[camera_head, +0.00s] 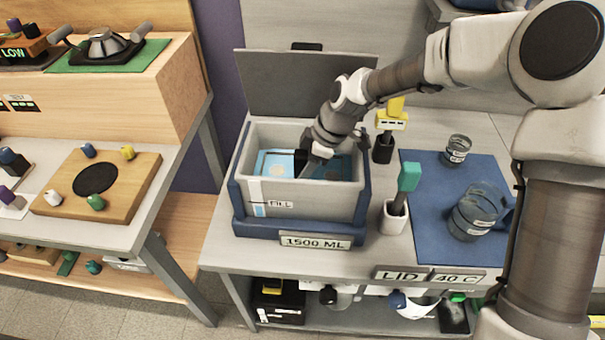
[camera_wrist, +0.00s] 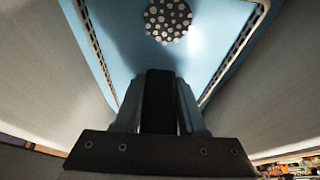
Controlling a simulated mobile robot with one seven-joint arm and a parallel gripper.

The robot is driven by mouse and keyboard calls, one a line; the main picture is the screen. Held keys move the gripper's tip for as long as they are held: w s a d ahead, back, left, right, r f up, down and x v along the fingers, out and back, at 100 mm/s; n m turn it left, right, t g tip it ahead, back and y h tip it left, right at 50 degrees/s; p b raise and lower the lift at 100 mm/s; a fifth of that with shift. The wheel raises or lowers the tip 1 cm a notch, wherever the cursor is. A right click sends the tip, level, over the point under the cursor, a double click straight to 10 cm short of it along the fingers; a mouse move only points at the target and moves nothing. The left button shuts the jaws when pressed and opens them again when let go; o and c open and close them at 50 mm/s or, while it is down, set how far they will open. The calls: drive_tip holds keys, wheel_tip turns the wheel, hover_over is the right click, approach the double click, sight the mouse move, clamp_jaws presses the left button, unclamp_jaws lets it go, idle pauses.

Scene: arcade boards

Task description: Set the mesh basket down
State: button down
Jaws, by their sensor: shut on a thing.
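My gripper (camera_head: 306,168) reaches down into an open grey tub (camera_head: 300,200) on a blue base, labelled FILL and 1500 ML. Light blue liquid shows inside. In the wrist view my gripper (camera_wrist: 158,125) is shut on a dark upright piece (camera_wrist: 158,98), which looks like the handle of the mesh basket. The basket's body is hard to make out. Slotted dark strips (camera_wrist: 237,52) run along both sides of the blue area. A round plate with pale dots (camera_wrist: 168,20) lies beyond the fingers; I cannot tell if it belongs to the basket.
A grey lid (camera_head: 300,82) stands raised behind the tub. Right of the tub are a teal-handled tool in a white cup (camera_head: 394,218), a yellow-topped tool (camera_head: 390,122), and a blue mat (camera_head: 430,190) with two glass beakers. A wooden board (camera_head: 130,180) lies on the left bench.

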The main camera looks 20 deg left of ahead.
drive_tip(key=shift+c, duration=2.4)
unclamp_jaws()
drive_tip(key=shift+r, duration=0.2)
drive_tip(key=p+v, duration=0.1)
drive_tip(key=v, duration=1)
drive_tip(key=shift+r, duration=0.4)
drive_tip(key=shift+d, duration=0.15)
